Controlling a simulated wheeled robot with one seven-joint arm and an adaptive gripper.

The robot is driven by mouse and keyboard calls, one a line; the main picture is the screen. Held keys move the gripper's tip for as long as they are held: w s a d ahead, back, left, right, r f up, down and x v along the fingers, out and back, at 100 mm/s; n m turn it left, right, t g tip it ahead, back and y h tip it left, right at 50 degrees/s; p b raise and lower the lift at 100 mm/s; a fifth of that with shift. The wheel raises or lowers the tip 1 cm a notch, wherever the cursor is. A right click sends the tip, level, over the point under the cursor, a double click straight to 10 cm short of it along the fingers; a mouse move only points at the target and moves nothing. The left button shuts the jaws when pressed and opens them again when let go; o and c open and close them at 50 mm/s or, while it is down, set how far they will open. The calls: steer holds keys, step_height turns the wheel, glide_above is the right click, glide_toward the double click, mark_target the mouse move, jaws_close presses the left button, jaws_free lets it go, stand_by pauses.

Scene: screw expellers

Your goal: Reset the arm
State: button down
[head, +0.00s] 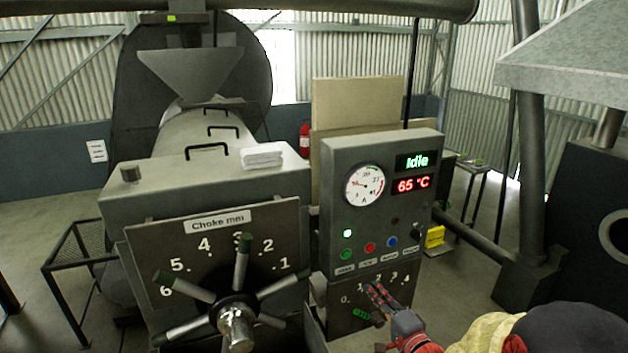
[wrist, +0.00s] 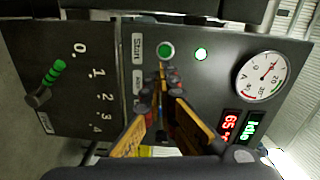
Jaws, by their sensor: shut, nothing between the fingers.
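My gripper (head: 376,291) is in front of the lower part of the control panel (head: 338,170). Its fingers are shut with nothing between them. In the wrist view, the fingertips (wrist: 168,82) show just below the green Start button (wrist: 166,50) and hide part of the button row. I cannot tell whether they touch the panel; in the head view they appear below the buttons. A green-handled lever (wrist: 52,78) sits by a scale from 0 to 4, close to the 0 end. The status display (head: 411,161) reads "Idle" and the temperature display (head: 411,184) reads 65 °C.
A large spoked choke handwheel (head: 236,318) stands left of the panel, before a plate numbered 1 to 6. The panel carries a round gauge (head: 365,185), a red button (head: 370,247) and a blue button (head: 391,241). White cloths (head: 262,156) lie on the press housing.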

steer(key=s+d+f+n+g+h, duration=0.3)
steer(key=d+f+g+h, duration=0.15)
steer(key=f, duration=0.65)
steer(key=s+d+f+n+g+h+b, duration=0.1)
steer(key=s+d+f+n+g+h, duration=0.25)
steer(key=s, duration=0.55)
steer(key=s+a+r+n+g+y+b, duration=0.1)
steer(key=s+a+r+n+b, duration=0.1)
steer(key=s, duration=0.5)
steer(key=s+a+r+n+g+y+b, duration=0.1)
steer(key=s+a+r+n+b, duration=0.1)
steer(key=s+a+r+b, duration=0.2)
steer(key=s+a+r+n+g+b, duration=0.1)
steer(key=s+a+r+n+b, duration=0.2)
steer(key=s+r, duration=0.4)
steer(key=shift+s+y+b, duration=0.4)
steer(key=shift+s+b, duration=0.2)
steer(key=shift+s, duration=1.25)
